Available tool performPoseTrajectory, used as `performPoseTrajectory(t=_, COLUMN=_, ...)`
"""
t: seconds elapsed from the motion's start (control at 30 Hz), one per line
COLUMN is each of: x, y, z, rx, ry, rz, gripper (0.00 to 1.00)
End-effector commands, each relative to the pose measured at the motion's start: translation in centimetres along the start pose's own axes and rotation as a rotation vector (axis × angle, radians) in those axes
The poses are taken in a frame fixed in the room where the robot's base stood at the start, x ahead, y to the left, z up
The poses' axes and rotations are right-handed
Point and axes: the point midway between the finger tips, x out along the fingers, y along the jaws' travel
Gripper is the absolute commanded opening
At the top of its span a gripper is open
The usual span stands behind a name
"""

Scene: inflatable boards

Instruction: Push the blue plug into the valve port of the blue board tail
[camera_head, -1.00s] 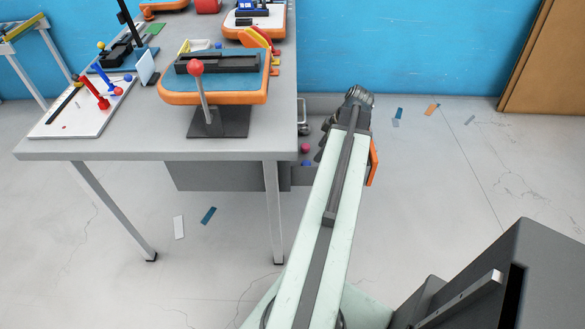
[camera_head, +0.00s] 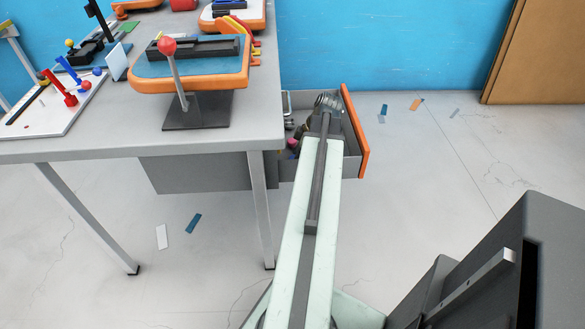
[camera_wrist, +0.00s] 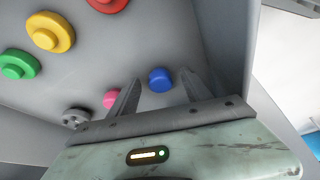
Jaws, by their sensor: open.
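The blue plug (camera_wrist: 160,79) lies in the open drawer, seen in the wrist view. My gripper (camera_wrist: 161,84) is open, with one finger on each side of the plug in the picture; I cannot tell whether either touches it. In the head view my arm's end is over the drawer (camera_head: 352,166) and its fingers are hidden. A board tail with a blue top and orange rim (camera_head: 190,84) rests on a stand on the table. Its valve port cannot be made out from here.
The drawer also holds a yellow plug (camera_wrist: 50,34), a green plug (camera_wrist: 18,64), a pink plug (camera_wrist: 112,98), a grey plug (camera_wrist: 75,117) and a red one (camera_wrist: 107,3). The orange drawer front (camera_head: 356,135) is right of my arm. The table (camera_head: 110,145) stands left.

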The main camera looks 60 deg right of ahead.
Motion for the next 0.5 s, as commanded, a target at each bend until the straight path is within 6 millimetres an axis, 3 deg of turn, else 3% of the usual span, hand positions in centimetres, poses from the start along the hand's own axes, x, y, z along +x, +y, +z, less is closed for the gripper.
performPoseTrajectory(t=0.03, x=0.75, y=0.01, z=0.12, rx=0.000, ry=0.000, rz=0.000, gripper=0.57)
performPoseTrajectory(t=0.23, x=0.39, y=0.00, z=-0.07, rx=0.000, ry=0.000, rz=0.000, gripper=0.54)
performPoseTrajectory(t=0.43, x=0.39, y=-0.01, z=-0.08, rx=0.000, ry=0.000, rz=-0.001, gripper=0.00)
performPoseTrajectory(t=0.5, x=0.39, y=-0.02, z=-0.09, rx=0.000, ry=0.000, rz=-0.001, gripper=0.00)
